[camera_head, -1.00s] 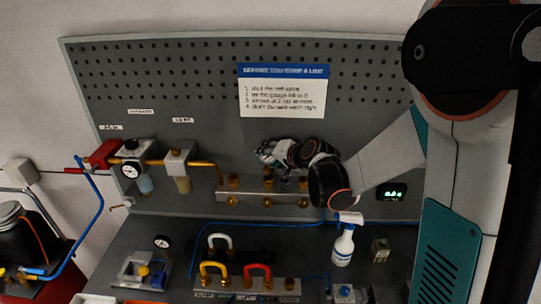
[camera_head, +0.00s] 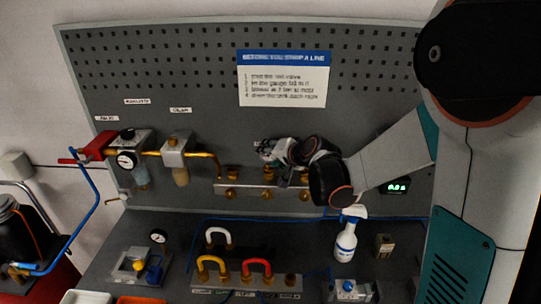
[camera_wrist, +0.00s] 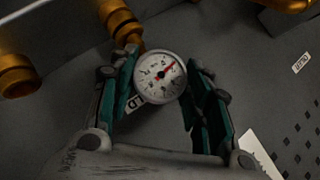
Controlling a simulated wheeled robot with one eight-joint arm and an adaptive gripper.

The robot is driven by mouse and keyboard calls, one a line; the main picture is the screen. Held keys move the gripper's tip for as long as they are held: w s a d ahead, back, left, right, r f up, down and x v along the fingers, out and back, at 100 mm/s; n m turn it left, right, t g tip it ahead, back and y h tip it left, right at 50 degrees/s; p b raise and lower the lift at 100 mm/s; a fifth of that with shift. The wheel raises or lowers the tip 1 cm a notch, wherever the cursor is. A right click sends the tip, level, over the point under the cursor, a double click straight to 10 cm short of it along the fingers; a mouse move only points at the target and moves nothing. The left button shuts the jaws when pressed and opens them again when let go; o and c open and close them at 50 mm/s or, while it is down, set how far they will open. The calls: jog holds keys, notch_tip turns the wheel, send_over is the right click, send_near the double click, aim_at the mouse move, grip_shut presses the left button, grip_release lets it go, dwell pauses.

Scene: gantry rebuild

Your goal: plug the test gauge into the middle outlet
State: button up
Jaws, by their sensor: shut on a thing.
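The test gauge (camera_wrist: 160,77), a round white dial with a red needle, sits between the teal fingers of my gripper (camera_wrist: 163,62) in the wrist view. My gripper is shut on it. A tag with dark letters shows beside the dial. In the head view my gripper (camera_head: 270,151) is at the outlet manifold (camera_head: 250,188), just above the middle outlet (camera_head: 267,174). The left outlet (camera_head: 232,173) is clear to its left. A brass fitting (camera_wrist: 120,20) shows close behind the gauge in the wrist view. The gauge's stem is hidden, so I cannot tell whether it touches the outlet.
A regulator with a dial (camera_head: 126,160) and a filter (camera_head: 175,155) feed the manifold from the left. Below, a spray bottle (camera_head: 345,240), a small gauge (camera_head: 158,237) and coloured hooked fittings (camera_head: 257,268) stand on the bench. A blue hose (camera_head: 93,200) hangs at left.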

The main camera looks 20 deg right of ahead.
jog(key=o, duration=1.2)
jog(key=shift+o, duration=0.2)
jog(key=shift+r, duration=0.1)
jog(key=v, duration=1.2)
jog(key=shift+s, duration=0.15)
